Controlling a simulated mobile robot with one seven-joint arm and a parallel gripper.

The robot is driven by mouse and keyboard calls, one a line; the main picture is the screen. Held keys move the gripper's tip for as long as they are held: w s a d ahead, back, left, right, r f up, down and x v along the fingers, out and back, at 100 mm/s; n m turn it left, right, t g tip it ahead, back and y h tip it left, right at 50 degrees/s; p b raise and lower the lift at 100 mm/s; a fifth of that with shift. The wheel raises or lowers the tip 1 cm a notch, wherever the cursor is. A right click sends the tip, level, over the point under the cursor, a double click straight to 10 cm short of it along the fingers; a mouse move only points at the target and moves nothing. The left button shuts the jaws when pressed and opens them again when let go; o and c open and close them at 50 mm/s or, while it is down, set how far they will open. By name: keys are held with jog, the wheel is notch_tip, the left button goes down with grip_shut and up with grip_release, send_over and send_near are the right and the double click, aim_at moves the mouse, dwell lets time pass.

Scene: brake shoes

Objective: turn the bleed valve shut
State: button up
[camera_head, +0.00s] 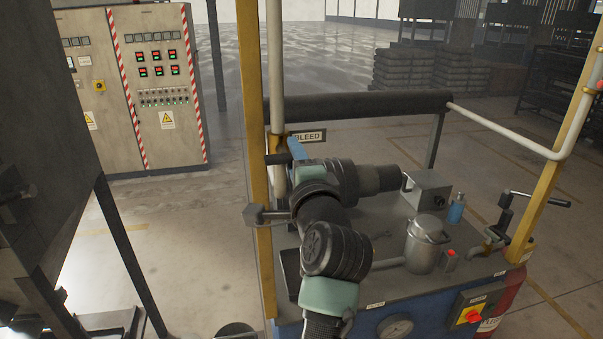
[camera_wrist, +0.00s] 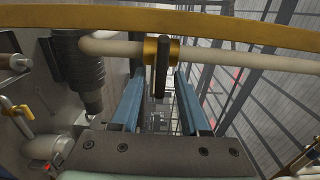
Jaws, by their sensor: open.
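The bleed valve is a brass body on a pale pipe, beside the BLEED sign (camera_head: 309,136). In the wrist view the brass body (camera_wrist: 174,50) sits at top centre with a dark lever (camera_wrist: 162,62) across the pipe. The lever (camera_head: 276,158) also shows in the head view, lying roughly level beside the upright pipe. My gripper (camera_head: 296,149) is at the valve, its jaws partly hidden by my wrist. In the wrist view my gripper (camera_wrist: 159,82) has two blue fingers apart, one on each side of the lever, with gaps visible. Exact depth is unclear.
The yellow post (camera_head: 256,200) stands close to the valve and my arm. A dark rail (camera_head: 360,104) runs behind. The bench top (camera_head: 388,225) below carries a metal pot (camera_head: 424,250), a grey box (camera_head: 430,188) and a blue bottle (camera_head: 456,209).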

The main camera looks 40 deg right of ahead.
jog(key=b+v, duration=0.4)
jog(key=v, duration=0.8)
jog(key=shift+s+b, duration=0.35)
jog(key=shift+a, duration=0.1)
jog(key=w+a+r+n+t+y, duration=0.25)
jog(key=a+r+n+t, duration=0.35)
jog(key=a+r+n, duration=0.65)
jog(key=s+a+r+n+t+y, duration=0.2)
jog(key=a+r+n, duration=0.3)
jog(key=a, duration=0.3)
jog(key=s+a+r+n+t+y, duration=0.2)
jog(key=a+r+n+t+y, duration=0.2)
jog(key=a+n, duration=0.3)
jog(key=a+r+y, duration=0.1)
jog(key=a, duration=0.1)
jog(key=shift+s+a, duration=0.25)
jog(key=shift+a, duration=0.05)
